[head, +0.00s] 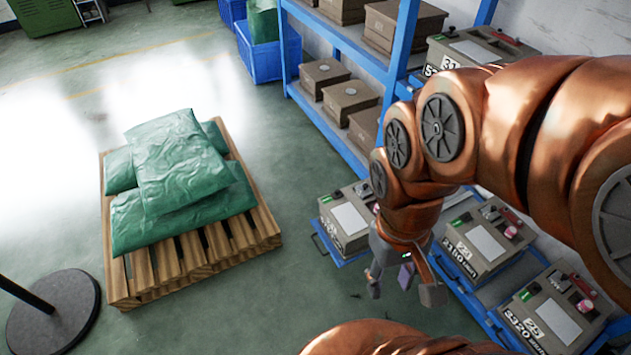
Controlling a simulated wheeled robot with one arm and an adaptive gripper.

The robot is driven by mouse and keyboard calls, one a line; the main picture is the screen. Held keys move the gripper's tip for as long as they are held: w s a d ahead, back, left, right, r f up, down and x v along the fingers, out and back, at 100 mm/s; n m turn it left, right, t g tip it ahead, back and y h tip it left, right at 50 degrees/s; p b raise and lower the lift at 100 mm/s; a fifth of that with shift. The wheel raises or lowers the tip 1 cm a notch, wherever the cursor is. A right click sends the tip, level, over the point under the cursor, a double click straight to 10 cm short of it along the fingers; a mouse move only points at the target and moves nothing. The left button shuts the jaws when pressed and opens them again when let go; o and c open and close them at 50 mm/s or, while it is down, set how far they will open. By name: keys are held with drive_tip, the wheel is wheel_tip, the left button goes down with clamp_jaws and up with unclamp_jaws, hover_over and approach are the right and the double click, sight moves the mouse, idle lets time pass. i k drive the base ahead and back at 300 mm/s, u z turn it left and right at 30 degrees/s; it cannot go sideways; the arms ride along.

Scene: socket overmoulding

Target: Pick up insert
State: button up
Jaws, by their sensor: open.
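My gripper (403,287) hangs below my copper-coloured arm at the right of the head view. Its fingers are spread and nothing is between them. Several grey-beige box-shaped units that may be inserts stand on the blue rack. One unit (348,218) is just left of and behind the gripper, partly hidden by the arm. A second (484,238), marked 24, and a third (553,318), marked 25, are to the right of the gripper. Another (470,50), marked 31, is higher up. I cannot tell which unit is the insert meant.
The blue rack (341,38) has uprights and shelves near the arm, with brown boxes (325,76) on its shelves. A wooden pallet (262,228) with green sacks (180,165) stands at left. A round dark base (55,318) is lower left. Floor between pallet and rack is clear.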

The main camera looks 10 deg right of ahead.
sight(363, 191)
drive_tip(key=u, duration=0.2)
drive_tip(key=i, duration=1.15)
drive_tip(key=z, duration=0.4)
